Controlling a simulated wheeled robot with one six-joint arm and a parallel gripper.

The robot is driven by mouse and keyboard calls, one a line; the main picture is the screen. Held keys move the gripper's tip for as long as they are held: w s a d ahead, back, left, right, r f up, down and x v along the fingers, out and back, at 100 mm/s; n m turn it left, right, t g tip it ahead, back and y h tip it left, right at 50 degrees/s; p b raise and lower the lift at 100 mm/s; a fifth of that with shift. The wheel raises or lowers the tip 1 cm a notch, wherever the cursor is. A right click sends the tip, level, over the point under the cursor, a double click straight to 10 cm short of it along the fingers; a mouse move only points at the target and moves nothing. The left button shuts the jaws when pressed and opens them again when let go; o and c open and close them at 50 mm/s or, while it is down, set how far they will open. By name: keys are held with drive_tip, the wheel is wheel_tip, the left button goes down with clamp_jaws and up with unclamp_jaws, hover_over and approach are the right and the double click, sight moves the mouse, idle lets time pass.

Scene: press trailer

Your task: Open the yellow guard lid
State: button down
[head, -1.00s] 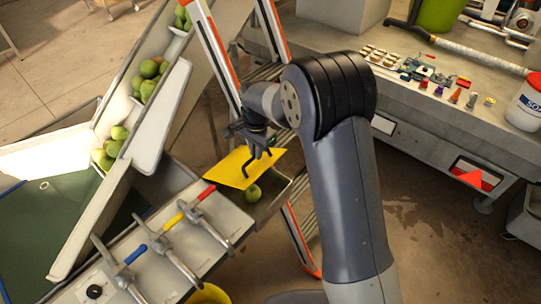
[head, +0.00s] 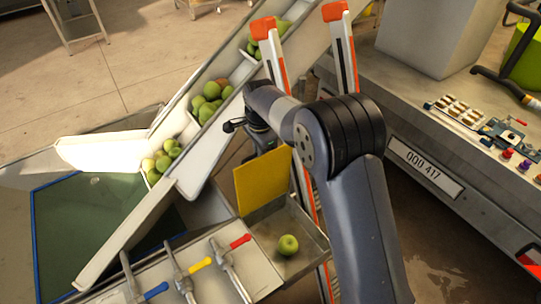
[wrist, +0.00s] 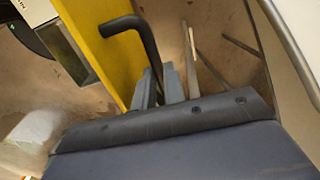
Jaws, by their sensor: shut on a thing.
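The yellow guard lid (head: 263,181) stands steeply raised at the back of an open metal tray (head: 300,226) in the head view. A green apple (head: 288,245) lies in the tray. In the wrist view the lid (wrist: 118,50) is a tall yellow panel with a bent black handle (wrist: 135,30) on it. My gripper (wrist: 160,90) is shut on the black handle, whose lower end runs between the grey fingers. In the head view the fingers are hidden behind the lid and my arm.
Levers with red (head: 240,241), yellow (head: 200,264) and blue (head: 155,291) grips stand left of the tray. A sloping chute (head: 215,135) with fruit rises behind the lid. Orange-and-white posts (head: 340,80) stand close to my arm. A cluttered workbench (head: 420,110) is at the right.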

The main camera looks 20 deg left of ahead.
drive_tip(key=shift+w+a+f+p, duration=0.25)
drive_tip(key=shift+w+a, duration=0.2)
drive_tip(key=shift+a, duration=0.15)
drive_tip(key=shift+w+a+f+p, duration=0.1)
drive_tip(key=shift+w+a+f, duration=0.25)
drive_tip(key=shift+a, duration=0.2)
drive_tip(key=shift+w+a+f+p, duration=0.2)
drive_tip(key=shift+w+a, duration=0.3)
drive_tip(key=shift+a, duration=0.1)
drive_tip(key=c, duration=1.5)
unclamp_jaws()
drive_tip(key=shift+r, duration=0.15)
drive_tip(key=shift+w, duration=0.1)
wheel_tip(320, 180, up, 11)
drive_tip(key=b, duration=0.2)
drive_tip(key=shift+s+d, duration=0.25)
